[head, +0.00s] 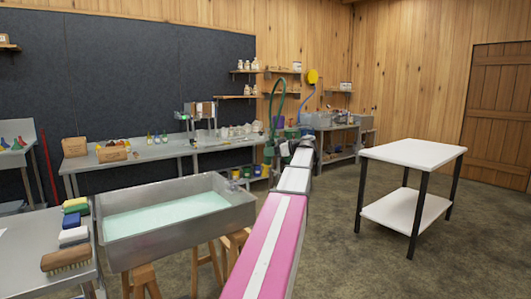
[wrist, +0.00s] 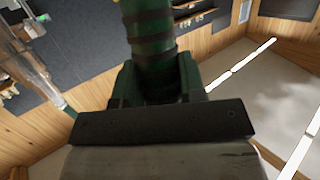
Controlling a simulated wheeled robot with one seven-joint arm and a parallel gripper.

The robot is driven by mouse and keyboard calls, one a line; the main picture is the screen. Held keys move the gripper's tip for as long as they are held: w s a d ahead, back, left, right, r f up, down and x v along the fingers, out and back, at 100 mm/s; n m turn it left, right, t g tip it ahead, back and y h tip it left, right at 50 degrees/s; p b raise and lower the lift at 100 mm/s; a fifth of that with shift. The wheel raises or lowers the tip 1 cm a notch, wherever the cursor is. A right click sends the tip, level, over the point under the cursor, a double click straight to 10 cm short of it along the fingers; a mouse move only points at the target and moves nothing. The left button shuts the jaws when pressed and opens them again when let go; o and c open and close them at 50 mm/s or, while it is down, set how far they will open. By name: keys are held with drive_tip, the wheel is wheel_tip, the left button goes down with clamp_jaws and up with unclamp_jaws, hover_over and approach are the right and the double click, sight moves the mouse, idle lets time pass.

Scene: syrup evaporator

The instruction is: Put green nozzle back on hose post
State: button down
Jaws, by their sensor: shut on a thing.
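The green nozzle (wrist: 150,42) fills the upper middle of the wrist view as a dark green ribbed body. It stands out from between the jaws of my gripper (wrist: 156,88), which is shut on it. In the head view my gripper (head: 284,148) is small and partly hidden at the far end of my arm. A green hose (head: 272,98) loops up above it there. The hose post cannot be told apart clearly from the equipment behind my arm.
A steel basin (head: 244,208) of pale green liquid stands left of my arm. A long steel bench (head: 160,153) runs along the dark wall. A white two-shelf table (head: 415,152) stands on the right, with open floor around it. A blue hose (head: 300,108) hangs near a yellow disc (head: 312,76).

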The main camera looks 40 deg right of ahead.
drive_tip(key=s+d, duration=0.6)
drive_tip(key=d, duration=0.4)
drive_tip(key=shift+s, duration=0.4)
idle(0.5)
drive_tip(key=shift+d, duration=0.1)
drive_tip(key=shift+g+h, duration=0.5)
drive_tip(key=shift+g, duration=0.5)
drive_tip(key=shift+w+a+f, duration=0.35)
drive_tip(key=shift+w+f, duration=0.25)
idle(0.4)
drive_tip(key=shift+f, duration=2.4)
idle(1.6)
